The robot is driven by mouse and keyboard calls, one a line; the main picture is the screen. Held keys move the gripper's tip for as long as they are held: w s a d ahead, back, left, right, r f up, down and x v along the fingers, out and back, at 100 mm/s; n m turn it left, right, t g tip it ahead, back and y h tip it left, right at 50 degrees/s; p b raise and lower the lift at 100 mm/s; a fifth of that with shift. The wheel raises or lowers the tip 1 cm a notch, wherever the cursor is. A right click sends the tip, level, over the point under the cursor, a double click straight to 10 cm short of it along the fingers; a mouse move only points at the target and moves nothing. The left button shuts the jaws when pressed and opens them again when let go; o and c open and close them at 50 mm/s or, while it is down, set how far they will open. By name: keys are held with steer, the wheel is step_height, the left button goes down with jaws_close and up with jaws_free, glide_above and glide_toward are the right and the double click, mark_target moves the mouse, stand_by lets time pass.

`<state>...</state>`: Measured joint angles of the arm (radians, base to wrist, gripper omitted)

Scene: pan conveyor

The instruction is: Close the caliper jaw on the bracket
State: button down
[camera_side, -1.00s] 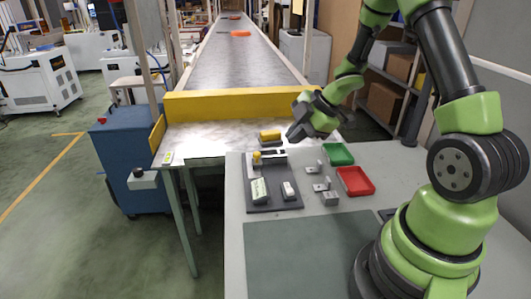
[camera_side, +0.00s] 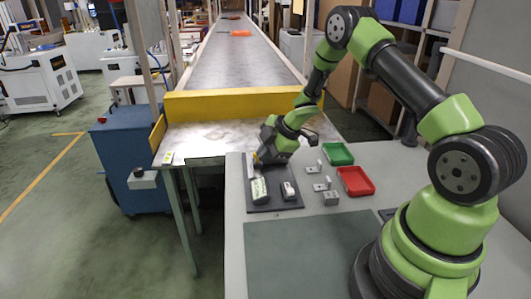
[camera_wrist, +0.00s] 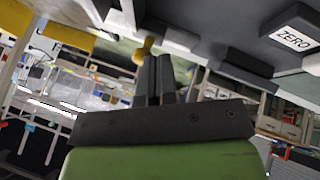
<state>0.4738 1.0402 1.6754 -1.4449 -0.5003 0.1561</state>
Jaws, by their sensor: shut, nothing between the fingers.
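My gripper (camera_side: 261,160) is low over the back of the dark fixture board (camera_side: 275,207), with its fingers shut and empty. It covers most of the caliper in the side view. A yellow piece (camera_side: 256,157) shows beside the fingertips. In the wrist view the two dark fingers (camera_wrist: 158,60) lie together, and a yellow knob (camera_wrist: 143,48) is just beyond their tips, close to the left finger. I cannot tell whether they touch. Loose metal brackets (camera_side: 330,198) lie right of the board. Whether a bracket sits between the caliper jaws is hidden.
A white block with a printed face (camera_side: 259,190) and a smaller white block (camera_side: 289,190) stand on the board. The wrist view shows a block labelled ZERO (camera_wrist: 291,38). A green bin (camera_side: 338,154) and a red bin (camera_side: 356,181) stand to the right. The front mat (camera_side: 305,252) is bare.

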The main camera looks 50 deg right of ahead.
steer(key=shift+w+d+f, duration=0.1)
steer(key=shift+w+d, duration=0.1)
steer(key=shift+w, duration=0.3)
stand_by(0.3)
steer(key=s, duration=0.1)
steer(key=s+a, duration=0.1)
steer(key=s, duration=0.2)
steer(key=shift+a+r, duration=0.15)
steer(key=shift+r, duration=0.2)
steer(key=v, duration=1)
steer(key=shift+r, duration=0.1)
